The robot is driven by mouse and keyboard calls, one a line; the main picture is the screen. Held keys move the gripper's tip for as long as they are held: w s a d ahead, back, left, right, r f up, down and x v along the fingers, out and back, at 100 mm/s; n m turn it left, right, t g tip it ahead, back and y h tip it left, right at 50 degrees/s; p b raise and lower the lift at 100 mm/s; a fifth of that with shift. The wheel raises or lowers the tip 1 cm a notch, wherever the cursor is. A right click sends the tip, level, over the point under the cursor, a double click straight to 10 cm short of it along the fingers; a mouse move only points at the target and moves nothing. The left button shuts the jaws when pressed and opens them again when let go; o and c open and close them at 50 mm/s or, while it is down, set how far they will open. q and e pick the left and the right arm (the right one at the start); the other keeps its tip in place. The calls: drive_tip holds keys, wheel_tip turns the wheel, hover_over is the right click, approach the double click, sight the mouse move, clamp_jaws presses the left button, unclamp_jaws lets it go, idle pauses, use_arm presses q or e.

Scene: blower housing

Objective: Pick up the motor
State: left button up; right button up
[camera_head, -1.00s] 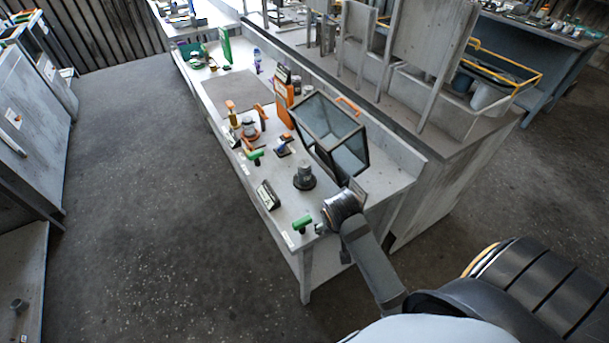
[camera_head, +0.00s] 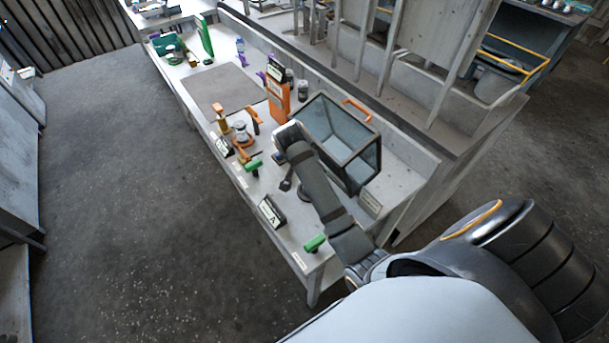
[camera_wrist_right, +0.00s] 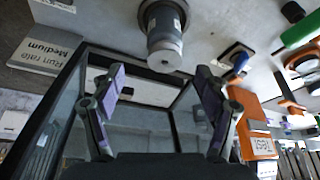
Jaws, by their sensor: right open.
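The motor (camera_wrist_right: 164,38) is a grey cylinder with a pale round end, on a darker base on the bench; it shows at the top centre of the right wrist view. In the head view my right arm covers most or all of it. My right gripper (camera_wrist_right: 160,92) is open and empty, its two purple-padded fingers spread wide. The motor lies beyond the fingertips, apart from them and roughly centred between them. In the head view the right gripper's fingers are hard to make out beside the arm. My left gripper is not in view.
A glass-sided, dark-framed box (camera_head: 335,133) stands close beside the arm; it also lies behind the fingers in the wrist view. An orange test box (camera_head: 278,104), green-handled tools (camera_head: 315,243) and a small sign (camera_head: 271,212) stand on the bench (camera_head: 290,240).

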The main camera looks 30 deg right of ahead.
drive_tip(key=shift+w, duration=0.1)
drive_tip(key=shift+f, duration=0.25)
drive_tip(key=x, duration=0.4)
drive_tip(key=shift+p, duration=0.3)
drive_tip(key=shift+w+d+f, duration=0.15)
drive_tip(key=shift+d+f, duration=0.1)
drive_tip(key=shift+f, duration=0.3)
drive_tip(key=p+x, duration=0.1)
drive_tip(key=x, duration=0.4)
drive_tip(key=shift+w+a, duration=0.1)
drive_tip(key=shift+a, duration=0.1)
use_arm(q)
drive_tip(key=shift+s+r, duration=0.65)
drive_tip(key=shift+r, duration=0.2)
use_arm(e)
clamp_jaws()
drive_tip(key=shift+r, duration=0.1)
